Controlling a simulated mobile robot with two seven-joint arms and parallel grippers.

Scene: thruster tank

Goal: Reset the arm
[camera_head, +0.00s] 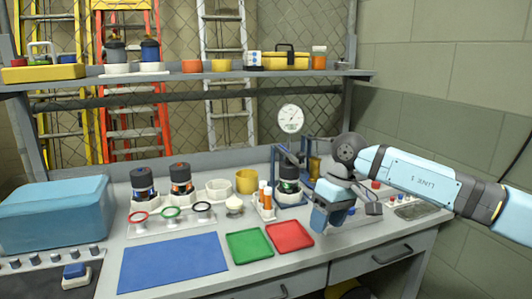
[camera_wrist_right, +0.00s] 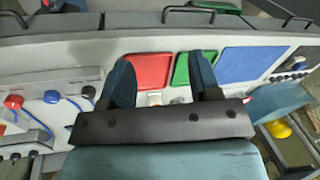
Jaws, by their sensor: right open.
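My right arm comes in from the right in the head view. Its blue gripper (camera_head: 325,218) hangs over the right part of the workbench, in front of a dark canister (camera_head: 289,178) in a blue stand and to the right of the red tray (camera_head: 289,237). In the right wrist view the two dark fingers of the right gripper (camera_wrist_right: 162,75) are apart, with nothing held between them. The red tray (camera_wrist_right: 150,68) and green tray (camera_wrist_right: 181,70) show beyond the fingers. My left gripper is not in view.
A blue mat (camera_head: 173,263) and green tray (camera_head: 249,246) lie near the front edge. A blue box (camera_head: 53,213) stands at the left. Dark canisters (camera_head: 142,183), a yellow cup (camera_head: 246,181) and a gauge (camera_head: 290,119) stand behind. A loaded shelf (camera_head: 200,77) runs above.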

